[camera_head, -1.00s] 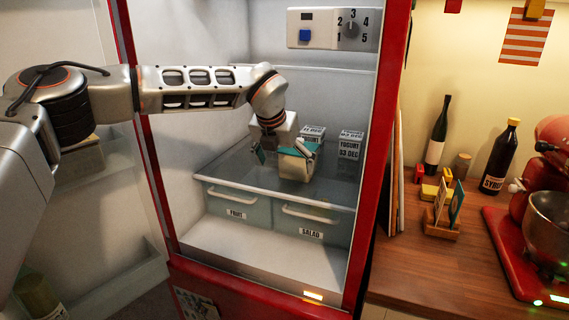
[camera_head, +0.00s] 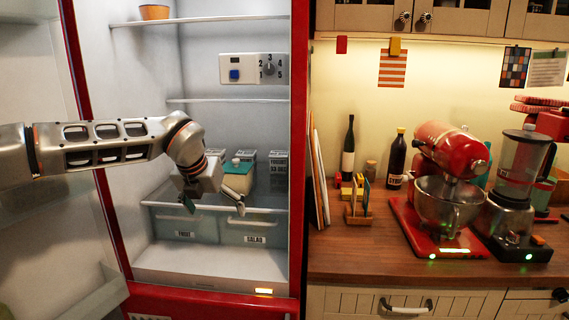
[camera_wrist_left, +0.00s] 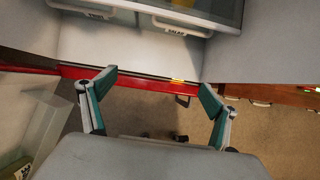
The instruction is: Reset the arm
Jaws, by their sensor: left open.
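My left arm reaches across from the left in the head view, into the open red fridge (camera_head: 297,130). My left gripper (camera_head: 213,202) is open and empty, in front of the glass shelf above the drawers. The left wrist view shows its two teal-padded fingers (camera_wrist_left: 157,88) spread apart, with nothing between them. They point down past the red lower edge of the fridge toward the floor. A pale tub with a teal lid (camera_head: 238,176) stands on the shelf behind the gripper, partly hidden by it. My right gripper is not in view.
Two yogurt boxes (camera_head: 277,165) stand right of the tub. Below are the fruit drawer (camera_head: 184,223) and salad drawer (camera_head: 253,229). The open fridge door (camera_head: 35,250) is at the left. The counter at right holds bottles, a red mixer (camera_head: 443,150) and a blender (camera_head: 520,165).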

